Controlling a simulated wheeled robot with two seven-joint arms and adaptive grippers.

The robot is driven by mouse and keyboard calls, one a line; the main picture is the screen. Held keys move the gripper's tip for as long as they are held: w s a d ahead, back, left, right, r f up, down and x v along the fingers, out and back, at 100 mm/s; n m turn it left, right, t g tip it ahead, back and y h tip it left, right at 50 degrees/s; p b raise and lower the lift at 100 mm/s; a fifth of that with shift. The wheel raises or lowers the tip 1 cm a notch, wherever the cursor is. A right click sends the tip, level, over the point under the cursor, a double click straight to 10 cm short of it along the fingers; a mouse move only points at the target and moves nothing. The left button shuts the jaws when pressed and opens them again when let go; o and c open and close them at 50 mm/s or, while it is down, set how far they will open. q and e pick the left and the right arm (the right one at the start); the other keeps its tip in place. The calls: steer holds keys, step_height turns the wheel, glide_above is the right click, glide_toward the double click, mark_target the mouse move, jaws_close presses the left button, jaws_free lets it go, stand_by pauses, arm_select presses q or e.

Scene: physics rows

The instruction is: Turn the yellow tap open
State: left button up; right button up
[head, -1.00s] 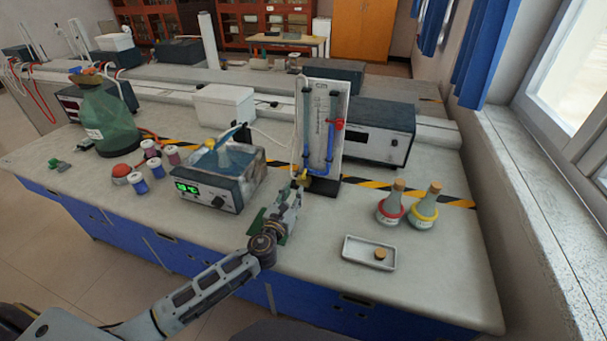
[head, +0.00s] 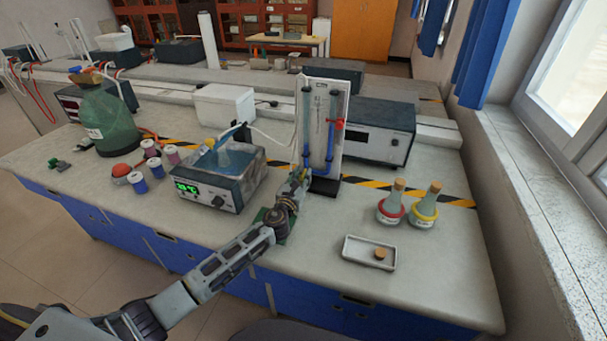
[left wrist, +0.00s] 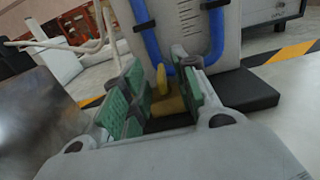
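The yellow tap (left wrist: 167,100) sits low on the front of an upright white panel (left wrist: 185,25) with blue tubing, just above its black base. In the left wrist view it lies between the green-padded fingers of my left gripper (left wrist: 158,103). The fingers are apart, with a gap visible beside the tap; I cannot tell whether the right finger touches it. In the head view my left gripper (head: 298,182) reaches the foot of the panel (head: 318,100) and mostly hides the tap. My right gripper is not in view.
A bath with a green display (head: 205,192) stands close left of my gripper. A red tap (head: 336,123) is higher on the panel. Two stoppered flasks (head: 391,208) (head: 425,210) and a white tray (head: 369,252) stand to the right. The bench front between is clear.

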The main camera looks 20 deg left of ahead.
arm_select(q)
steer(key=shift+w, duration=1.1)
jaws_close()
